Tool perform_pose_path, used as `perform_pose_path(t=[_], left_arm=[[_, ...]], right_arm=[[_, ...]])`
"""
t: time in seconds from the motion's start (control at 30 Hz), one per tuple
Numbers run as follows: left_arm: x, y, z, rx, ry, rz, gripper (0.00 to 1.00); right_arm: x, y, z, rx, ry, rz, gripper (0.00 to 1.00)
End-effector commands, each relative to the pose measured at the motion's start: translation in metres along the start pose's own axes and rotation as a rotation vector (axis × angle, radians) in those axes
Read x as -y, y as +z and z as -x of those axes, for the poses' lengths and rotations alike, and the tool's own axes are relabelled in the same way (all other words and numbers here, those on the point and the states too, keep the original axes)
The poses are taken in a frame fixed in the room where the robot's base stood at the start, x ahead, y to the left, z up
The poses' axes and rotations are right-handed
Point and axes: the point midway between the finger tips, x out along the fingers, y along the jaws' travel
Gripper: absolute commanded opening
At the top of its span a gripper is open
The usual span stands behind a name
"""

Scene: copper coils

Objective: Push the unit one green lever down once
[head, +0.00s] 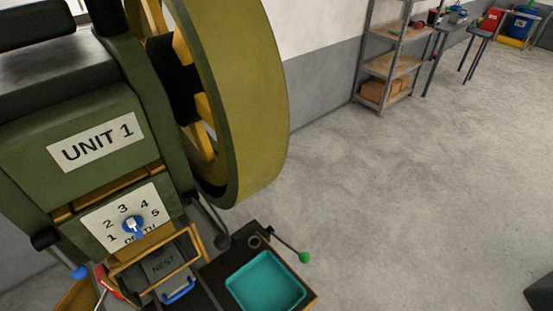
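The machine labelled UNIT 1 (97,142) fills the left of the head view. The green lever (304,257) is a thin dark rod with a green ball at its end. It slants down to the right from a pivot beside the teal tray (262,283), and its ball sits just off the tray's upper right corner. Neither of my grippers shows in this view, so nothing is seen touching the lever.
A numbered dial (132,225) with a blue knob is on the machine's front. A blue-tipped lever (80,272) is at lower left. A large olive flywheel (255,110) stands above the green lever. Grey floor (400,210) is clear to the right; shelves (388,65) stand behind.

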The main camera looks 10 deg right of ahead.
Motion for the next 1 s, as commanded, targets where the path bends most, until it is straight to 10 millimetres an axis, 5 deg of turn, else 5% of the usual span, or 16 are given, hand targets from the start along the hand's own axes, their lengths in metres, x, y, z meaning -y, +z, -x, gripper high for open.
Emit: perform_pose_path(t=[0.1, 1.0], left_arm=[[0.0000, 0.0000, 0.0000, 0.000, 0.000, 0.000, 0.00], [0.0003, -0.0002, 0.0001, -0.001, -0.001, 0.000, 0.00]], right_arm=[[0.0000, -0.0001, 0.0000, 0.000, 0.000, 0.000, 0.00], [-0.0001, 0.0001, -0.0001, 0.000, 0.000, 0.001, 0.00]])
